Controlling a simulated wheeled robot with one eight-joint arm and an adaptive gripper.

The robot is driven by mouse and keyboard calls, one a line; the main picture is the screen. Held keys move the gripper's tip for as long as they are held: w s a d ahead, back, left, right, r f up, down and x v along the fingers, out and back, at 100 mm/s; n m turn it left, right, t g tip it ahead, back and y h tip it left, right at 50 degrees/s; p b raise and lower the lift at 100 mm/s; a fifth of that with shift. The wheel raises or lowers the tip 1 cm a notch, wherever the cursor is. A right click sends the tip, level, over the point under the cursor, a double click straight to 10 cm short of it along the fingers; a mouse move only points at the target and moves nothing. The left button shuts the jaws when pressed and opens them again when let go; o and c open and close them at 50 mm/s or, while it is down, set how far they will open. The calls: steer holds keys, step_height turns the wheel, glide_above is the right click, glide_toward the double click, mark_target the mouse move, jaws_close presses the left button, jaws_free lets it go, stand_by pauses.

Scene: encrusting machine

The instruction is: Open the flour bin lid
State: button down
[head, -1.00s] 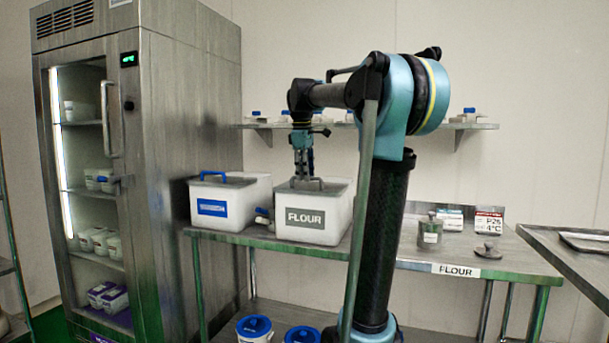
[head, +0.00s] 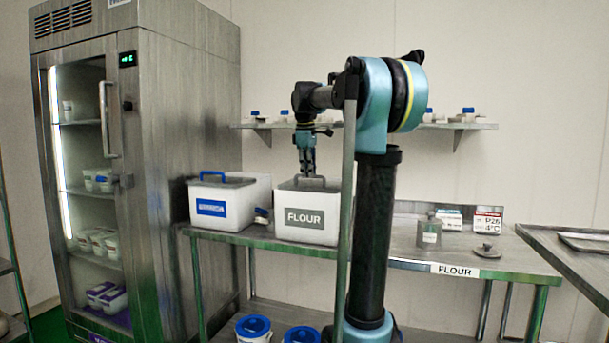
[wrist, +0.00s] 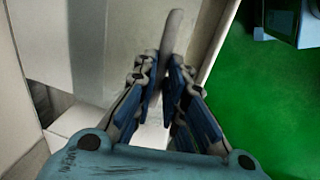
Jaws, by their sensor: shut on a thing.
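The flour bin (head: 326,231) is a white tub with a grey FLOUR label, standing on the steel table in the head view. Its lid (head: 335,185) is on top of the bin; whether its edge is raised is too small to tell. My gripper (head: 309,175) points down over the lid, slightly tilted, at the grey lid handle (head: 319,179). In the wrist view my gripper (wrist: 167,85) has its blue-padded fingers shut on the grey handle (wrist: 174,35), which runs up between them. The fingers hide part of the handle.
A second white bin (head: 259,194) with a blue label and blue handle stands just left. A steel fridge (head: 190,150) is farther left. A wall shelf (head: 450,126) runs behind my arm. A small canister (head: 429,231) and a scoop-like piece (head: 487,251) sit on the table's right.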

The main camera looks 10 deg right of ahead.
glide_above(315, 182)
steer(key=shift+w, duration=0.25)
steer(key=c, duration=1.7)
jaws_free()
steer(key=shift+o, duration=0.2)
steer(key=shift+r, duration=0.1)
step_height(315, 182, up, 12)
steer(key=s+a, duration=0.1)
steer(key=s, duration=0.1)
steer(key=shift+f, duration=0.25)
steer(key=s+f+m, duration=0.6)
steer(key=s+f, duration=1.5)
steer(key=f, duration=0.2)
steer(key=s+f+m+y, duration=0.1)
steer(key=s+f+m, duration=0.5)
steer(key=s+f, duration=1.6)
step_height(315, 182, down, 3)
steer(key=shift+a+r, duration=0.15)
steer(key=shift+a, duration=0.1)
